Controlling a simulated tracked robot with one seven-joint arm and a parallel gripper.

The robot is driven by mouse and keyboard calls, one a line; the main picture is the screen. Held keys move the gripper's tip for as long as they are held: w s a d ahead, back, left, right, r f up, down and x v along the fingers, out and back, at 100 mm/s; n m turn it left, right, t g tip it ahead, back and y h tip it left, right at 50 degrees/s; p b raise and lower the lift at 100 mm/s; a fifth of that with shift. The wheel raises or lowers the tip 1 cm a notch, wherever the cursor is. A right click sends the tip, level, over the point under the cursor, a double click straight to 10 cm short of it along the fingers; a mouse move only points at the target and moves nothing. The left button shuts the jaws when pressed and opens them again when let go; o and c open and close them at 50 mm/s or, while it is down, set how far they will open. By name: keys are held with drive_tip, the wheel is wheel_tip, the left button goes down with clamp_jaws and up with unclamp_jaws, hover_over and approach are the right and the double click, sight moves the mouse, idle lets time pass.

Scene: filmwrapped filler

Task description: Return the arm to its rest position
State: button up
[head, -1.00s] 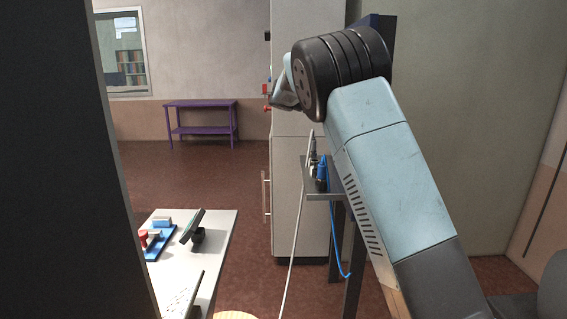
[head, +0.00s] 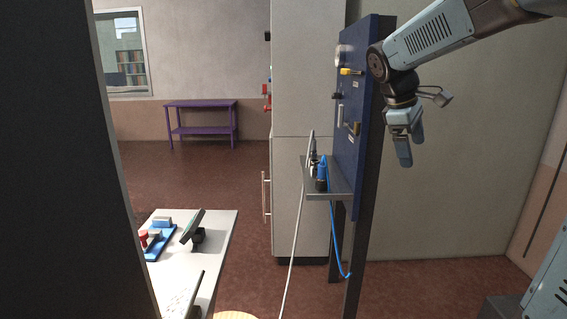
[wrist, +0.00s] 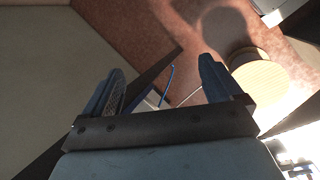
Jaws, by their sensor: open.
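My gripper (head: 404,150) hangs at the upper right of the head view, fingers pointing down, just right of the blue panel's edge. It is open and empty. In the wrist view its two fingers (wrist: 160,92) stand apart, with the floor and part of the shelf stand between and beyond them. My arm comes in from the upper right of the head view and bends down at the wrist.
A blue panel (head: 362,110) with fittings stands upright beside my gripper, with a small shelf (head: 330,195) below. A white table (head: 222,232) is at lower left, a tall cabinet (head: 300,90) behind, and a purple table (head: 200,104) far back. A round wooden top (wrist: 262,80) shows in the wrist view.

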drive_tip(key=s+a+f+m+t+y, duration=0.2)
drive_tip(key=s+a+f+m, duration=0.1)
drive_tip(key=s, duration=0.7)
drive_tip(key=s+a+f+m+t+y, duration=0.2)
drive_tip(key=s+m, duration=0.4)
drive_tip(key=s, duration=0.4)
drive_tip(key=shift+s+a+f+m+y, duration=0.35)
drive_tip(key=shift+a+f, duration=0.25)
drive_tip(key=shift+f, duration=0.3)
idle(0.5)
